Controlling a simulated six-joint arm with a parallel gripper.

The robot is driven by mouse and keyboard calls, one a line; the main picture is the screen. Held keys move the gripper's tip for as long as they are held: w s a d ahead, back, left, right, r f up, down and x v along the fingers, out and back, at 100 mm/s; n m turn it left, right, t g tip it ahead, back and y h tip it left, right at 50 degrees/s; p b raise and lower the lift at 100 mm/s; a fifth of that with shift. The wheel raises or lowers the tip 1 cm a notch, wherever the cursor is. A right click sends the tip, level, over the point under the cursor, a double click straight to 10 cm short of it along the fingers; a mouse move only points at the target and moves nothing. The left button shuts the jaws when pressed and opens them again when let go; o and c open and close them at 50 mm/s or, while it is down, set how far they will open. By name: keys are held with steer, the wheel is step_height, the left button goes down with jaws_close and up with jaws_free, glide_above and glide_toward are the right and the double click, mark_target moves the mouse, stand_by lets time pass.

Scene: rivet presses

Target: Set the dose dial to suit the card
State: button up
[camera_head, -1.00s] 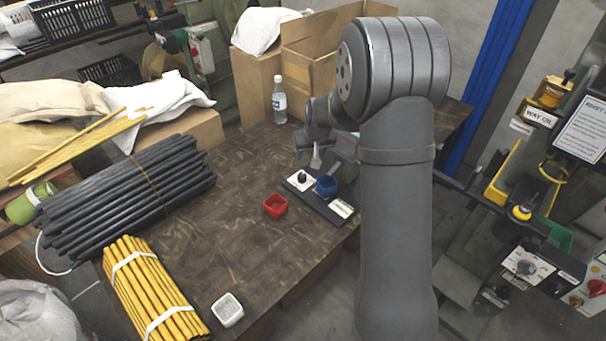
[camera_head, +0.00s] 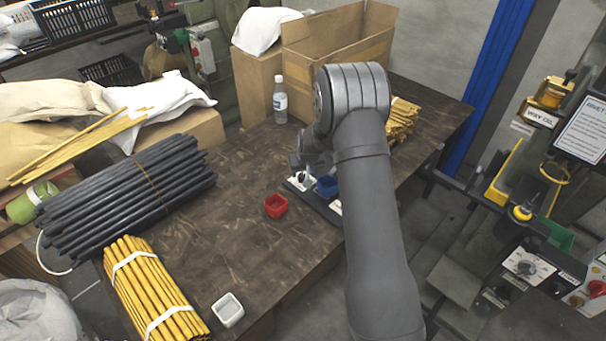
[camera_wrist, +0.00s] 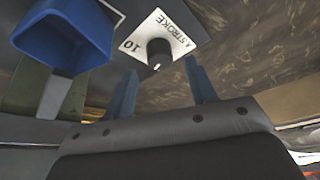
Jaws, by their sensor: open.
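A black dial knob (camera_wrist: 158,52) sits on a white plate (camera_wrist: 170,32) marked "STROKE" and "10" in the wrist view. In the head view, this plate (camera_head: 294,184) lies on a dark base on the table. My gripper (camera_wrist: 161,68) is open, its two blue-grey fingers to either side and just short of the knob; I cannot tell the exact gap. In the head view my gripper (camera_head: 303,165) is above the plate and partly covers it. Another dial (camera_head: 527,265) is on the press panel at right. A white card (camera_head: 336,207) on the base is mostly hidden by my arm.
A blue cup (camera_head: 327,185) stands on the base close beside the knob, upper left in the wrist view (camera_wrist: 62,38). A red cup (camera_head: 276,206) is left of the base. A bottle (camera_head: 280,100) and cardboard box (camera_head: 335,50) stand behind.

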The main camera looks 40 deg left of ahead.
mark_target(303, 175)
steer(key=shift+x, duration=1.45)
steer(key=shift+a, duration=0.1)
steer(key=c, duration=1)
steer(key=shift+n, duration=0.4)
steer(key=shift+w+n+g+y, duration=0.15)
steer(key=shift+n+g, duration=0.4)
steer(key=shift+n, duration=0.75)
steer(key=shift+n+g+y, duration=0.25)
steer(key=shift+n+g, duration=0.3)
steer(key=shift+n, duration=0.75)
